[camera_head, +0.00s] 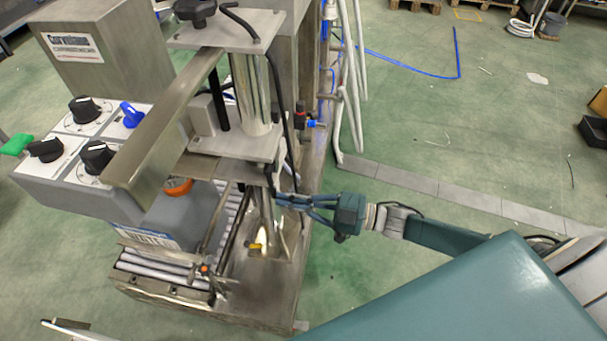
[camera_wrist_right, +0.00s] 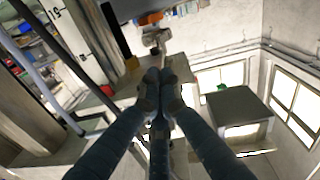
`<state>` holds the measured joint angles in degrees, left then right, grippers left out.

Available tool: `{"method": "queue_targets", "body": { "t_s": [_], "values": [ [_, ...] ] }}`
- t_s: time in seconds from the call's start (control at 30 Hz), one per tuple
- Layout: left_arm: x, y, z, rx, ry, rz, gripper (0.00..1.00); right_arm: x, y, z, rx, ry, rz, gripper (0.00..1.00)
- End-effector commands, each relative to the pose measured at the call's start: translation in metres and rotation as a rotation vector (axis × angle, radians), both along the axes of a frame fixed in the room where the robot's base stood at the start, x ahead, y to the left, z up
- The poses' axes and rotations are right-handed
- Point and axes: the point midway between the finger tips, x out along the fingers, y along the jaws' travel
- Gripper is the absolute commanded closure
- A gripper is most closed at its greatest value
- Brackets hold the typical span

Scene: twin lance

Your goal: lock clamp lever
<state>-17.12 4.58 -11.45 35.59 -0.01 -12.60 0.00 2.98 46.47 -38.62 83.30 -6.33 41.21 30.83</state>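My right gripper (camera_head: 280,200) reaches in from the right to the machine's column, just below the lower metal plate. In the right wrist view its dark blue fingers (camera_wrist_right: 158,78) run together, with the tips close to each other. A small grey metal piece (camera_wrist_right: 156,38), perhaps the clamp lever, shows just beyond the tips. I cannot tell whether the tips touch it. In the head view I cannot make out the lever at the fingertips. My left gripper is not in view.
The machine has a control box with black knobs (camera_head: 97,157) and a metal column (camera_head: 250,95). A grey canister with an orange cap (camera_head: 177,187) stands on the roller conveyor (camera_head: 150,268). Green floor (camera_head: 420,110) is open to the right.

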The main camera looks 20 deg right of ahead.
Motion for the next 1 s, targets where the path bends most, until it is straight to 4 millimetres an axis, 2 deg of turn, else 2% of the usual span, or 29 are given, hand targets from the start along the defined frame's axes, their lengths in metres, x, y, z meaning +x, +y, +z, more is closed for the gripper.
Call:
{"method": "queue_targets", "body": {
  "t_s": [0.7,0.87,1.0],
  "values": [
    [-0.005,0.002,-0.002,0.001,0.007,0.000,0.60,0.001,0.002,-0.001,0.001,-0.001,0.000,1.00],
    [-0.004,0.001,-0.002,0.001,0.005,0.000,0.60,-0.008,-0.011,-0.002,-0.002,0.000,0.001,1.00],
    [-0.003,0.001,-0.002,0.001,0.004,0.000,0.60,-0.025,-0.033,-0.004,-0.003,0.004,-0.001,1.00]
  ]
}}
